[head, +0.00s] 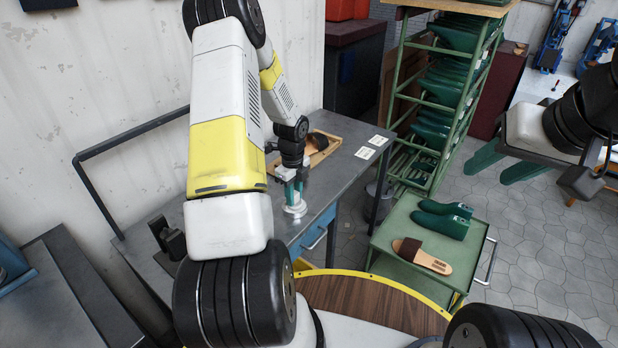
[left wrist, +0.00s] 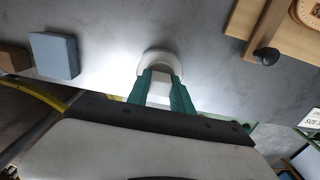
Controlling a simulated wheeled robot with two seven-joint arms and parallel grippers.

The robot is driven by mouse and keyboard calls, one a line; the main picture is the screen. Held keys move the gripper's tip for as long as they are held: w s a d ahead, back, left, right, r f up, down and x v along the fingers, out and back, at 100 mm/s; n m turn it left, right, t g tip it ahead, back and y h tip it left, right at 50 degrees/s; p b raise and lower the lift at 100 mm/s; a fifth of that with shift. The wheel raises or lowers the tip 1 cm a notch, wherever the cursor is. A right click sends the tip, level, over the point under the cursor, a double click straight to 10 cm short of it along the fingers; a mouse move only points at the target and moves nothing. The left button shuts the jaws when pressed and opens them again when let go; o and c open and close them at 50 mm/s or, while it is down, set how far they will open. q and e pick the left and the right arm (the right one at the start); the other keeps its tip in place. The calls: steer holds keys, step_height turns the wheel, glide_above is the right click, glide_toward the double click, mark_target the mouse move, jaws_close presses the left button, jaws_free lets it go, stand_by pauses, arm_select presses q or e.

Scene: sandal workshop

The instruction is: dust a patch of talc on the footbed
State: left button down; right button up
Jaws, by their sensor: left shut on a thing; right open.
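My left gripper (head: 291,186) is shut on a white piece with a wide round base (head: 296,209), low over the grey bench. In the left wrist view the green fingers (left wrist: 161,88) close on both sides of this white piece (left wrist: 161,56); I cannot tell whether its base touches the bench. A sandal with a tan footbed and dark brown strap (head: 422,256) lies on the green cart. A brown sandal (head: 317,142) lies in a wooden tray on the bench. My right gripper (head: 497,168) is open and empty at the right. I see no talc patch.
The wooden tray (head: 325,157) sits at the bench's far end, beside white cards (head: 372,147). Dark green forms (head: 442,219) lie on the green cart (head: 400,226). A green rack (head: 450,100) stands behind. A blue-grey block (left wrist: 54,55) lies on the bench (left wrist: 110,22).

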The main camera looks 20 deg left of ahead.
arm_select(q)
steer(key=shift+r, duration=3.5)
